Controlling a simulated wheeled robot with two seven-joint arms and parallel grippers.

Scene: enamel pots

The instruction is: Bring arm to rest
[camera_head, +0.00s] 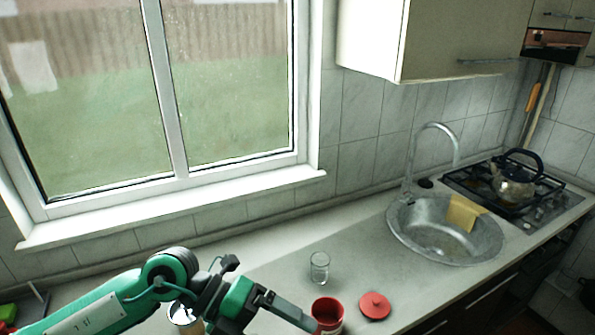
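My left arm comes in from the lower left, and its gripper (302,320) points right and down, close to a red pot (327,304). The fingers appear to overlap the pot's left side in this view; I cannot tell whether they touch it or how far apart they are. The pot is uncovered and cut off by the bottom edge of the picture. A red lid with a small knob (375,304) lies flat on the counter just right of the pot. A pale pot (181,316) is partly hidden behind my arm. My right gripper is not in view.
A clear glass (319,268) stands on the counter (345,236) behind the red pot. A round sink (436,236) with a yellow cloth (463,213) is to the right. A kettle (514,183) sits on the stove. A green and red item (8,313) lies far left.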

